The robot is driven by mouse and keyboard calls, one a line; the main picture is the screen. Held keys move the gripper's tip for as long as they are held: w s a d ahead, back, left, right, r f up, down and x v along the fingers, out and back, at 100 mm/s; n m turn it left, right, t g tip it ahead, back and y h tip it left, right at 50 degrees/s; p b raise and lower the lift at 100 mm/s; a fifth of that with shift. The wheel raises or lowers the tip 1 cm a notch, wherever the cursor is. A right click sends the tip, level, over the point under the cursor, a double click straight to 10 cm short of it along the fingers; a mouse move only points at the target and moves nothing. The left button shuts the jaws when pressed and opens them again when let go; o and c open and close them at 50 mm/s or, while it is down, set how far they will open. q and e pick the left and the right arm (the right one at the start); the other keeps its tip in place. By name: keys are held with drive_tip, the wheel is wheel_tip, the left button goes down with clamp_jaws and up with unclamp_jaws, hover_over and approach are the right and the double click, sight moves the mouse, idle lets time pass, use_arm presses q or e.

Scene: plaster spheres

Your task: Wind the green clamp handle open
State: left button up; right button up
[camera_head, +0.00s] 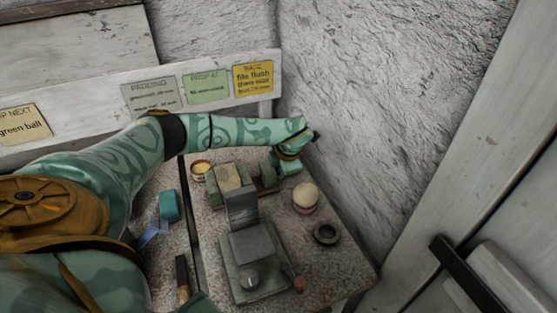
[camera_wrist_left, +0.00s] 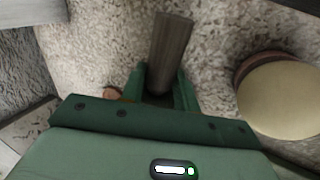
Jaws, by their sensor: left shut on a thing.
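The green clamp (camera_head: 215,192) stands on the speckled bench with a pale block (camera_head: 228,177) between its jaws. My left arm reaches over from the left, and its gripper (camera_head: 285,165) is at the clamp's right end. In the left wrist view the gripper (camera_wrist_left: 160,95) is shut on a dark grey-brown bar (camera_wrist_left: 171,45), which appears to be the clamp handle. The bar stands out from between the green fingers. In the head view the gripper hides the handle, so its turn cannot be told. My right gripper is not in view.
A dark ring (camera_head: 326,233), a grey metal device (camera_head: 250,245) and a small yellow-topped tin (camera_head: 200,169) share the bench. A rough plaster wall (camera_head: 390,90) rises close behind.

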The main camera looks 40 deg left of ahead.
use_arm(q)
drive_tip(key=shift+d+t+y+p, duration=0.1)
drive_tip(key=shift+t+y+p, duration=0.2)
drive_tip(key=shift+y+p, duration=0.1)
drive_tip(key=o, duration=1)
drive_tip(key=shift+p+v, duration=2.4)
drive_tip(key=shift+v, duration=5.7)
